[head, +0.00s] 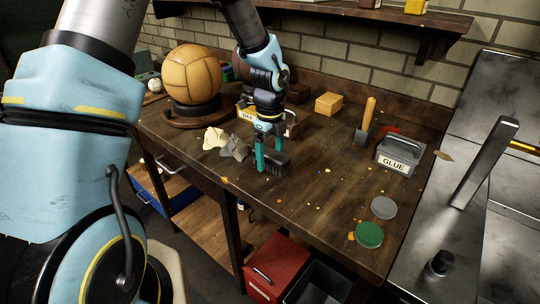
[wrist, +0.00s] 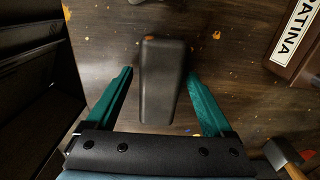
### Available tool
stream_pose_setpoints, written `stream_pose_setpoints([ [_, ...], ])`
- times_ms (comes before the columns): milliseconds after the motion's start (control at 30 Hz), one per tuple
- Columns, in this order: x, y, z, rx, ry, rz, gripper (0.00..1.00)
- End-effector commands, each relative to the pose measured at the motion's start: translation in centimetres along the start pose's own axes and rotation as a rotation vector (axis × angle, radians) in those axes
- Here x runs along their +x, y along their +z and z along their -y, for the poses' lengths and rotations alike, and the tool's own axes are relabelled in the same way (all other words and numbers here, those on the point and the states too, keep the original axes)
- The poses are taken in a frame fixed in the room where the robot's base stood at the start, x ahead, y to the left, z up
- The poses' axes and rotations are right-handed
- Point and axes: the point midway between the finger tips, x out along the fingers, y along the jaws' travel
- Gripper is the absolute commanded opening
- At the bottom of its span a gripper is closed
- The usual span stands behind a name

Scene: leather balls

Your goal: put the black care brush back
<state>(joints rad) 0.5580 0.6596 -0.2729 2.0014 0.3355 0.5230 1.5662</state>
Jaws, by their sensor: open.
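The black care brush (head: 279,165) lies on the dark wooden workbench (head: 310,200), its bristles showing to the right of the fingers in the head view. My gripper (head: 266,158) is open and points down at it. In the wrist view the brush's smooth black body (wrist: 163,85) lies between the two teal fingers (wrist: 158,73), with a small gap on each side. The fingers are not closed on it. The far side of the brush is partly hidden by the fingers in the head view.
Crumpled cream and grey cloths (head: 233,148) lie left of the gripper. A box marked PATINA (wrist: 300,45) stands close by. A leather ball (head: 191,75) on a stand is at the back left. A GLUE caddy (head: 399,155) and two round tins (head: 369,235) are at the right.

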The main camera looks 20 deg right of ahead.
Motion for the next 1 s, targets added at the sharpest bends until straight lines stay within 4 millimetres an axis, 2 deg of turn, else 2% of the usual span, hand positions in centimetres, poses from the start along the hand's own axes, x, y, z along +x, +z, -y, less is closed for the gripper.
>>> stream_pose_setpoints([
  [167, -2.3, 0.1, 0.1, -0.001, -0.005, 0.002, 0.86],
  [400, -7.3, 0.1, 0.1, -0.002, -0.006, 0.003, 0.86],
  [600, -10.6, 0.1, 0.1, -0.001, -0.003, 0.002, 0.86],
  [800, -12.0, 0.0, 0.0, -0.001, -0.001, 0.001, 0.86],
  [1000, -12.1, 0.5, -0.5, -0.041, 0.0, 0.002, 0.86],
])
